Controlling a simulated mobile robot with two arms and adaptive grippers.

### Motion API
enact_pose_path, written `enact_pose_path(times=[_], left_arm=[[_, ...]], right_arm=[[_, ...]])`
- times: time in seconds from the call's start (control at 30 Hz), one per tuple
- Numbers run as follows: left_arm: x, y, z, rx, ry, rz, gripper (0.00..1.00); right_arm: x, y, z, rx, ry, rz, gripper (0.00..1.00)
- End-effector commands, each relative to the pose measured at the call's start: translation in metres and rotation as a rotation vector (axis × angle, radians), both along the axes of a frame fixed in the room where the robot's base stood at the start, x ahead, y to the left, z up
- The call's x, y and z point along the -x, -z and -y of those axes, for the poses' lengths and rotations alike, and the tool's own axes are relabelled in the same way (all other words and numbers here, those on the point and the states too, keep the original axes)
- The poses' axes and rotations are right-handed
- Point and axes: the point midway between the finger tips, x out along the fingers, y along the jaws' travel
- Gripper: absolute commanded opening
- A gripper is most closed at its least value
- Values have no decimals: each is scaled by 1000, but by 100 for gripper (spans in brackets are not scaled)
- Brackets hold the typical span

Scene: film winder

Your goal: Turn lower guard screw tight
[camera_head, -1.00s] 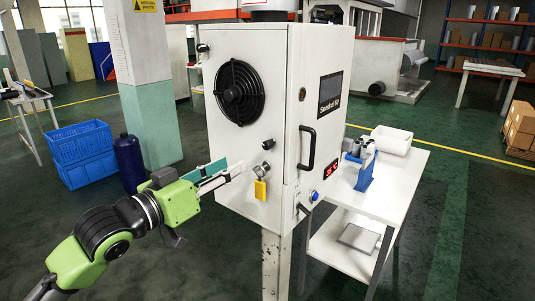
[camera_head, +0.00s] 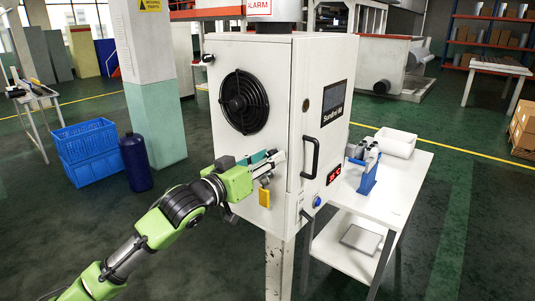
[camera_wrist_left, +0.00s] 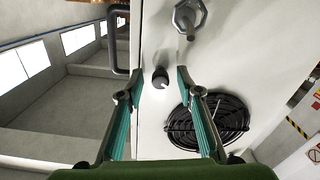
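A small dark round knob, the lower guard screw (camera_wrist_left: 161,78), sticks out of the white cabinet face near the round black fan guard (camera_head: 244,101). The guard also shows in the left wrist view (camera_wrist_left: 207,122). My left gripper (camera_head: 277,158) is at the cabinet's fan side, below the guard. In the left wrist view its two teal-padded fingers (camera_wrist_left: 156,84) are apart, one on each side of the knob, with gaps visible; I cannot tell how deep the knob sits between them. In the head view the gripper hides the knob. My right gripper is out of view.
A metal hex fitting (camera_wrist_left: 188,17) stands out from the face beyond the knob. The cabinet door has a black handle (camera_head: 310,157). A white table (camera_head: 382,205) stands to the right.

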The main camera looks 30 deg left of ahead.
Motion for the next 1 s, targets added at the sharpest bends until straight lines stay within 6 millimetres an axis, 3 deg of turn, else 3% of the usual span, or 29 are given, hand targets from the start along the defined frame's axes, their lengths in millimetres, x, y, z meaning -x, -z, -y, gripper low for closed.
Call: enact_pose_path(times=[0.27, 0.4, 0.43, 0.77, 1.0], left_arm=[[-2, 0, 0, -1, 0, 1, 33], [-1, 0, 0, 0, 0, 1, 2], [-2, 0, 0, 0, 0, 1, 0], [-1, 0, 0, -23, 0, 2, 0], [-2, 0, 0, -134, 1, 8, 0]], right_arm=[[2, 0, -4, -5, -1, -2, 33], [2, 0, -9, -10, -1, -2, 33], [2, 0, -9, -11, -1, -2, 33], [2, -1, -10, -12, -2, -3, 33], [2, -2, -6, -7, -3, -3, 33]])
